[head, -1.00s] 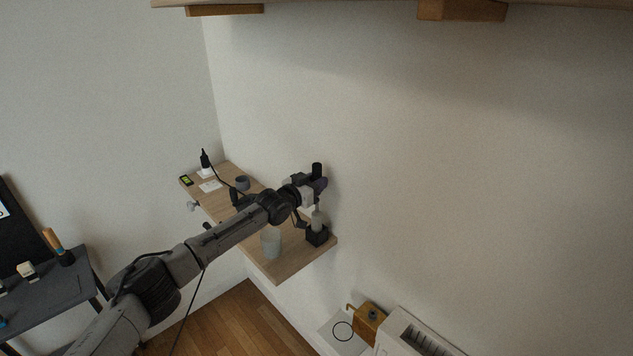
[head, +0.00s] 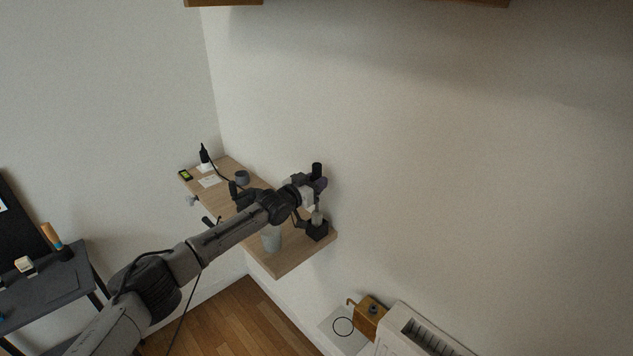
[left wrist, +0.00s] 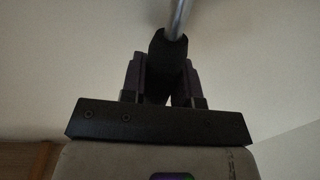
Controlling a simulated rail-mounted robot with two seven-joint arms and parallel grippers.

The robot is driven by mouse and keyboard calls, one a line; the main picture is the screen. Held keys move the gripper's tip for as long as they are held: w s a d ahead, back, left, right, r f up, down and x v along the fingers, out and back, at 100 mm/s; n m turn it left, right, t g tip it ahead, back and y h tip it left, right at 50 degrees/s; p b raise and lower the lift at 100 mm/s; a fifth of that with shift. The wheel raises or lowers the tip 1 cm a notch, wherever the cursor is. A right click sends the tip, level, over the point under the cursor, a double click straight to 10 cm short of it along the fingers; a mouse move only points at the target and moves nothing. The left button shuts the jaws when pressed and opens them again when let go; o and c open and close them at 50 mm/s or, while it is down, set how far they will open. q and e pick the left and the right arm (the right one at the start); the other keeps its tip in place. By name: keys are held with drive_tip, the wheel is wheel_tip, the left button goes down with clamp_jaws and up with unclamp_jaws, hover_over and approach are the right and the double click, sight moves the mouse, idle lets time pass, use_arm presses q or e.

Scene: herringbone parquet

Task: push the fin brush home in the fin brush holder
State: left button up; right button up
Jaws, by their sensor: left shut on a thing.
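My left gripper (head: 319,185) is shut on the fin brush's dark handle (head: 317,169) and holds it upright over the shelf. In the left wrist view the dark handle (left wrist: 168,52) sits between the two fingers (left wrist: 165,82), with a grey metal rod beyond it. In the head view the pale lower part of the brush (head: 317,217) shows below the gripper. It meets the top of the black fin brush holder (head: 317,232) near the shelf's front right corner. How deep it sits inside is too small to tell. My right gripper is not in view.
The wooden shelf (head: 285,265) also carries a translucent cup (head: 271,240) left of the holder, and a grey round pot (head: 242,177) and a black bottle (head: 204,155) farther back. The wall stands close to the right. A radiator (head: 415,335) is lower right.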

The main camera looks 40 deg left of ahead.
use_arm(q)
drive_tip(key=shift+f, duration=0.45)
drive_tip(key=o, duration=1.1)
drive_tip(key=shift+c, duration=0.2)
drive_tip(key=shift+s, duration=0.1)
drive_tip(key=shift+s, duration=0.4)
drive_tip(key=s+a+p, duration=0.2)
drive_tip(key=s, duration=1)
drive_tip(key=shift+s, duration=0.3)
drive_tip(key=shift+r, duration=0.1)
